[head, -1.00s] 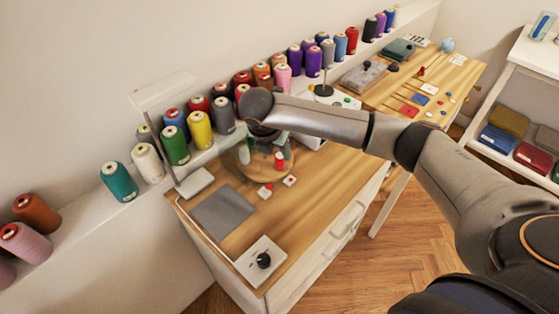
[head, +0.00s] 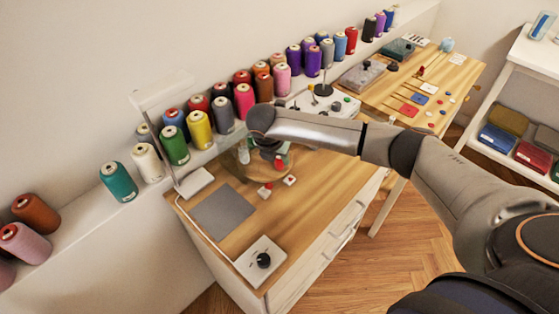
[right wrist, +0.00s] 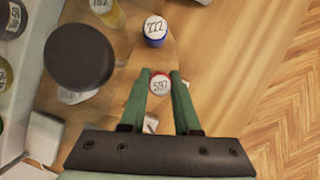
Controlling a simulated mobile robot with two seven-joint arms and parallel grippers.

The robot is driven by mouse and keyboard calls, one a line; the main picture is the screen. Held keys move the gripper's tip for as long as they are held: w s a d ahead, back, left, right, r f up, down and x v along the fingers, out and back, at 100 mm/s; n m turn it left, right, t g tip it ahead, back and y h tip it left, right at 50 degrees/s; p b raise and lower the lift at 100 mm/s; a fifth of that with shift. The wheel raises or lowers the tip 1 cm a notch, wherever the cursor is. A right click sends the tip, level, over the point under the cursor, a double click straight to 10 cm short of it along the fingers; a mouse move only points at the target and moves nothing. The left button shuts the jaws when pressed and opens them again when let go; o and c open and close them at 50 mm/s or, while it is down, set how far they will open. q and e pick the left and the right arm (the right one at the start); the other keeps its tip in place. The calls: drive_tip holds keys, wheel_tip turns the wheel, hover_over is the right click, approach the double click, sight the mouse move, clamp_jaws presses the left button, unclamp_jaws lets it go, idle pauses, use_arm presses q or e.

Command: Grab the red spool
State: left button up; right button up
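The red spool (right wrist: 160,86) stands upright between the fingertips of my right gripper (right wrist: 160,80) in the right wrist view, its white top marked with a number. The two green fingers are apart, one on each side of it; whether they touch it is hard to tell. In the head view my right gripper (head: 272,158) is low over the wooden table (head: 325,180), and the red spool (head: 281,163) shows partly, the rest hidden by the gripper. My left gripper is not in view.
A blue spool (right wrist: 155,32) and a yellow spool (right wrist: 108,12) stand beyond the red one. A dark round object (right wrist: 78,57) is close on the left. A grey mat (head: 222,213) and a white box with a black knob (head: 260,261) lie nearer. Several thread cones line the wall ledge.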

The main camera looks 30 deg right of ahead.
clamp_jaws()
drive_tip(key=shift+r, duration=0.15)
drive_tip(key=shift+r, duration=0.65)
drive_tip(key=s+r, duration=1.1)
drive_tip(key=s, duration=0.3)
drive_tip(key=shift+r+p, duration=0.2)
drive_tip(key=shift+p, duration=0.15)
